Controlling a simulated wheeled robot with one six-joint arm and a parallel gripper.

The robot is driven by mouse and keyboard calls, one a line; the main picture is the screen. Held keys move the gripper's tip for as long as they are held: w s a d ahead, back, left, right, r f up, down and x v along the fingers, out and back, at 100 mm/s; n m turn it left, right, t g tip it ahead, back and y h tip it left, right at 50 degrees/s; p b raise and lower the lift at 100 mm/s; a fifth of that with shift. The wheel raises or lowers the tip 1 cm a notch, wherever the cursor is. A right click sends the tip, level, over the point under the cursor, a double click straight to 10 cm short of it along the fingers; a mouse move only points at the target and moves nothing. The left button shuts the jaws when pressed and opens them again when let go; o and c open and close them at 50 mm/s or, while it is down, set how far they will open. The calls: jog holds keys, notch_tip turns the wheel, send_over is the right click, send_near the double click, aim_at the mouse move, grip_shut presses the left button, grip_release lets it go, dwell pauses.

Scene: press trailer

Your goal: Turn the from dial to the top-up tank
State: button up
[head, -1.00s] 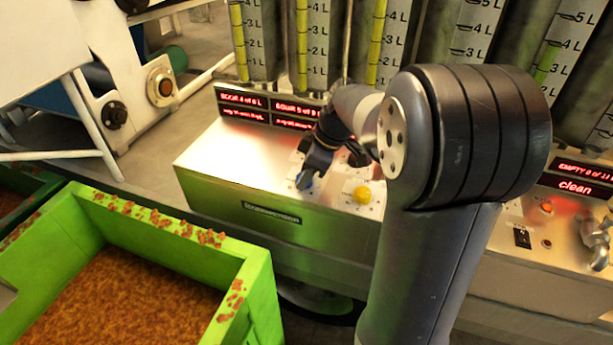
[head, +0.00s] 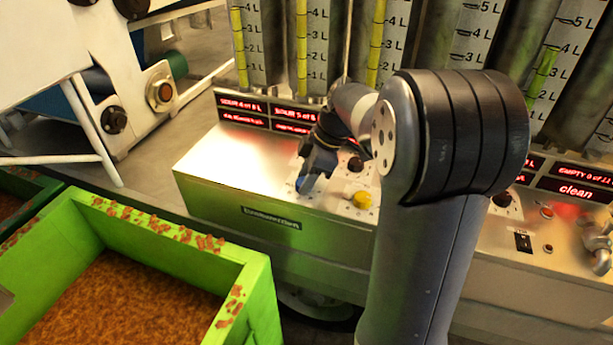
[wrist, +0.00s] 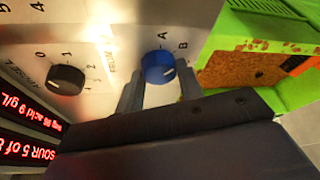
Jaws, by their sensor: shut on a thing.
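A blue dial (wrist: 158,67) sits on the metal control panel (wrist: 210,14), with the letters A and B beside it and a pale mark on its face. It also shows in the head view (head: 301,184), largely behind my gripper. My gripper (wrist: 160,88) has a finger on either side of the blue dial and is shut on it; in the head view my gripper (head: 308,174) reaches down to the panel. A black dial (wrist: 66,80) with numbers around it stands to the left in the wrist view. The small lettering by the dials is too blurred to read surely.
A yellow knob (head: 362,200) is close to the right of my gripper. Red displays (head: 243,109) and tall gauged tanks (head: 315,45) stand behind the panel. A green crate (head: 262,285) of brown matter lies in front, at left.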

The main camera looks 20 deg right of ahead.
jog(key=o, duration=1)
jog(key=p+v, duration=0.1)
jog(key=v, duration=0.9)
jog(key=shift+d+r, duration=0.2)
jog(key=shift+r, duration=0.15)
jog(key=b+x, duration=0.1)
jog(key=x, duration=1)
jog(key=shift+m, duration=0.3)
jog(key=shift+r, duration=0.15)
